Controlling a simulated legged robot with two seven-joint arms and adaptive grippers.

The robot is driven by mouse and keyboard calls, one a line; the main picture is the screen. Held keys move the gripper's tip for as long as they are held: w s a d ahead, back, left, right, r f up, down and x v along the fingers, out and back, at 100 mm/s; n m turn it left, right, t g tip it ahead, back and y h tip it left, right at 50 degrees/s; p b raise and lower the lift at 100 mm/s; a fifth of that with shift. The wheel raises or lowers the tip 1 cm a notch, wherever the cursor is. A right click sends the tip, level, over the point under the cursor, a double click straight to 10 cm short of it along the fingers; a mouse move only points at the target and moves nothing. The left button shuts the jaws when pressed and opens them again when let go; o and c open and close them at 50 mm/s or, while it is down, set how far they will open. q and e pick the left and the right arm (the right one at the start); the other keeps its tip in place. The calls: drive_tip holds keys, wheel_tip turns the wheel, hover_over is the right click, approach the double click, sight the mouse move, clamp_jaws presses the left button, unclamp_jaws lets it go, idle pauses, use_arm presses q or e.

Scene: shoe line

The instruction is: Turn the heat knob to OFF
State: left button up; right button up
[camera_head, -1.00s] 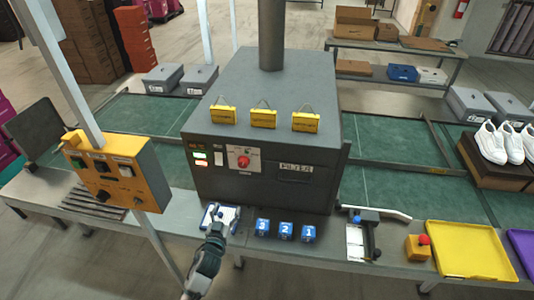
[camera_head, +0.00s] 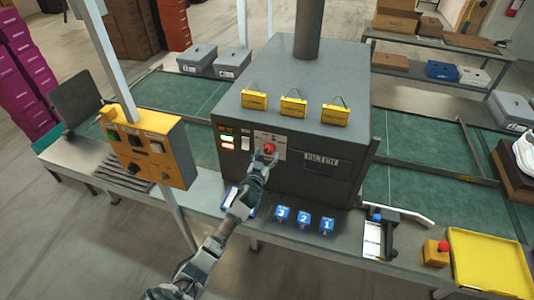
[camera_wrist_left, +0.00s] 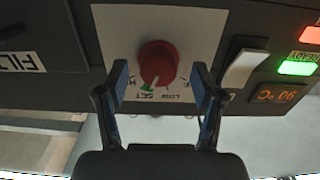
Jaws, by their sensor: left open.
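The red heat knob (camera_head: 269,149) sits on a white plate on the front of the dark grey oven (camera_head: 300,90). In the left wrist view the knob (camera_wrist_left: 158,64) appears upside down, with its green-and-white pointer by the SET marking; LOW shows beside it. My left gripper (camera_head: 265,158) is in front of the knob. In the wrist view its two fingers (camera_wrist_left: 160,82) are apart, one on each side of the knob, with gaps between, so it is open and empty. The right gripper is not in view.
A white rocker switch (camera_wrist_left: 245,68) and lit READY indicators (camera_head: 227,142) are beside the knob plate. Blue numbered blocks (camera_head: 303,219) stand on the ledge below. A yellow control box (camera_head: 150,150) hangs at left. A yellow tray (camera_head: 490,265) lies at right.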

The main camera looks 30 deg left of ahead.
use_arm(q)
drive_tip(key=shift+w, duration=0.8)
drive_tip(key=shift+a, duration=0.2)
drive_tip(key=c, duration=1.1)
drive_tip(key=shift+d, duration=0.1)
drive_tip(key=shift+c, duration=0.2)
